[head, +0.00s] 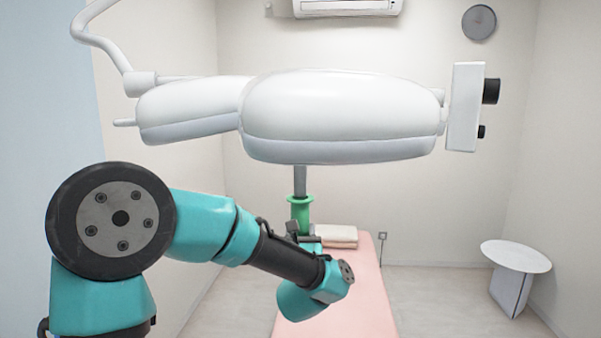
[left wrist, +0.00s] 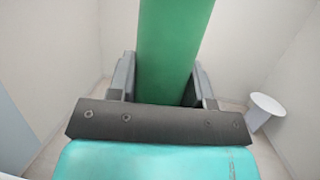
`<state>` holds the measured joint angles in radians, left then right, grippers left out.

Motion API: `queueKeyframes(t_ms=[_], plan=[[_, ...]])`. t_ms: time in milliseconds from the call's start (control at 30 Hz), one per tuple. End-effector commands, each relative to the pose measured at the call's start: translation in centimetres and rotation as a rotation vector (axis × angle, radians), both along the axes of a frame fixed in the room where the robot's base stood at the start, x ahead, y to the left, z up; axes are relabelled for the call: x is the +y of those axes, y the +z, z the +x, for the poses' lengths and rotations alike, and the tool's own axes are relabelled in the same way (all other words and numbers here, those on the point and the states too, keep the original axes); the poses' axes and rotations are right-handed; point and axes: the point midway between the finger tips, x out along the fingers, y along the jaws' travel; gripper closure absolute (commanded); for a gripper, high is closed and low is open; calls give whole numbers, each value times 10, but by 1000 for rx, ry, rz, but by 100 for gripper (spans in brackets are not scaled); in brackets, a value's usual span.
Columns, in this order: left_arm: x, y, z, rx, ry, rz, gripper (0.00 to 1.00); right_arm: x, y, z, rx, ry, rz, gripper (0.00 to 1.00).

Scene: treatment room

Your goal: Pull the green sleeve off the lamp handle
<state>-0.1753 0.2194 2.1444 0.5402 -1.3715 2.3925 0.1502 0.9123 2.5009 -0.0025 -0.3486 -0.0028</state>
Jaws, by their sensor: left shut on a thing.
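The green sleeve (head: 300,212) is around the lower part of the grey lamp handle (head: 300,180), which hangs upright beneath the white surgical lamp (head: 340,112). The sleeve has a flared rim at its top. My left gripper (head: 298,232) is at the lower part of the sleeve, mostly hidden behind my own wrist in the head view. In the left wrist view the sleeve (left wrist: 168,50) stands between the two dark fingers of my left gripper (left wrist: 160,85), which is shut on it. The handle's lower end is hidden. My right gripper is not in view.
A pink treatment bed (head: 365,290) with folded towels (head: 337,236) is below and behind the sleeve. A round white side table (head: 515,256) stands at the right. The lamp heads fill the space above, and open floor lies between bed and table.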

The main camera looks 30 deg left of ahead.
Motion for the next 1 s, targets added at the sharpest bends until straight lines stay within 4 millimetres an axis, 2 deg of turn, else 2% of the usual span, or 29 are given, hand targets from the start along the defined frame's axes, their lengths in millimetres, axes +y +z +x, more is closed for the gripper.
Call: queueKeyframes(t_ms=[633, 1000], plan=[[0, -20, 0, 0, 1, 0, 81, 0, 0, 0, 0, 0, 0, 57], [0, -21, 0, 0, 1, 0, 81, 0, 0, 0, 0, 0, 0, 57]])
